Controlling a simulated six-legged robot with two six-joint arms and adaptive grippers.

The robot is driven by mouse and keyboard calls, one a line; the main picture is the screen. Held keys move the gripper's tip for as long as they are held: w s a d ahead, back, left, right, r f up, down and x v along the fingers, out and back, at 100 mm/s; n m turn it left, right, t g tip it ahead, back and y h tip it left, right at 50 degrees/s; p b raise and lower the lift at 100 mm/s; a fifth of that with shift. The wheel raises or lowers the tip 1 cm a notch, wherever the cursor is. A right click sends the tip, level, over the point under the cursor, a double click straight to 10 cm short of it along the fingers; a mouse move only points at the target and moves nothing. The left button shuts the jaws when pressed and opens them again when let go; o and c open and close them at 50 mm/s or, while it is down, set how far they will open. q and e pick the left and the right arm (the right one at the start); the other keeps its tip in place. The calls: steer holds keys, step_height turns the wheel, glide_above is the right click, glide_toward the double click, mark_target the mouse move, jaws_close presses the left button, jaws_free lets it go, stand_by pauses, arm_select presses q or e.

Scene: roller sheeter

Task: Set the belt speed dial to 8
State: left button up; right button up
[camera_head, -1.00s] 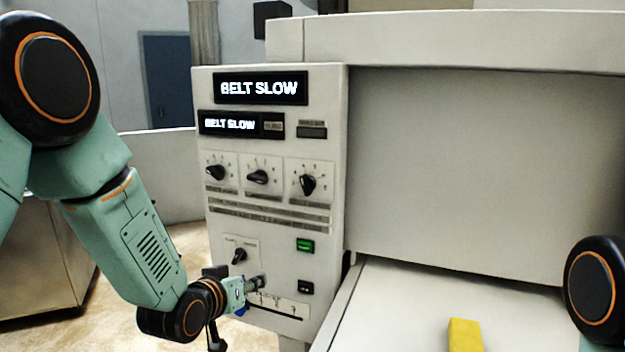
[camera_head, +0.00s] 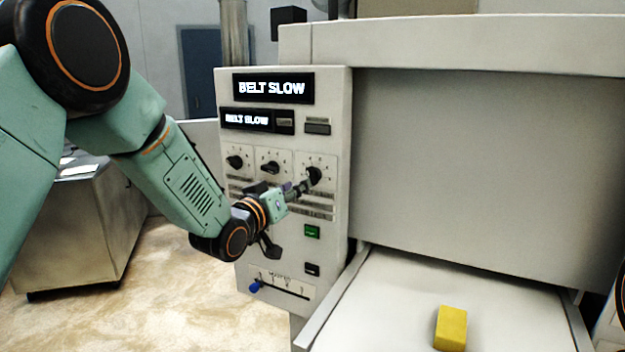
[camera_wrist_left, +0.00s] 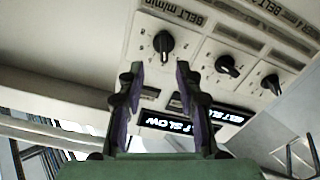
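The belt speed dial (camera_head: 314,174) is the rightmost of three black knobs on the white control panel (camera_head: 334,215). It also shows in the left wrist view (camera_wrist_left: 163,46), under a "BELT m/min" label, with small numbers around it. My left gripper (camera_head: 303,186) is in front of this dial. In the left wrist view my gripper (camera_wrist_left: 160,75) is open, with the knob just beyond and between its fingertips. I cannot tell whether they touch it. The display (camera_head: 273,88) reads "BELT SLOW". The dial's exact setting is too small to read. My right gripper is out of view.
Two other knobs, the middle one (camera_head: 270,167) and the left one (camera_head: 235,162), sit beside the dial. Below are a green button (camera_head: 312,232), a black switch (camera_head: 312,269) and a blue-handled slider (camera_head: 256,287). A yellow block (camera_head: 451,328) lies on the white bed.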

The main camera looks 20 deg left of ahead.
mark_target(310, 176)
arm_select(q)
steer(key=w, duration=0.4)
steer(key=w+d+p, duration=0.1)
steer(key=w, duration=0.1)
steer(key=shift+w, duration=0.35)
steer(key=shift+w+a+f, duration=0.15)
steer(key=shift+w+a, duration=0.1)
steer(key=shift+a, duration=0.05)
steer(key=shift+s, duration=0.1)
steer(key=shift+c, duration=0.3)
steer(key=shift+d, duration=0.3)
steer(key=shift+c, duration=1.4)
steer(key=shift+a, duration=0.25)
jaws_close()
steer(key=shift+d, duration=0.1)
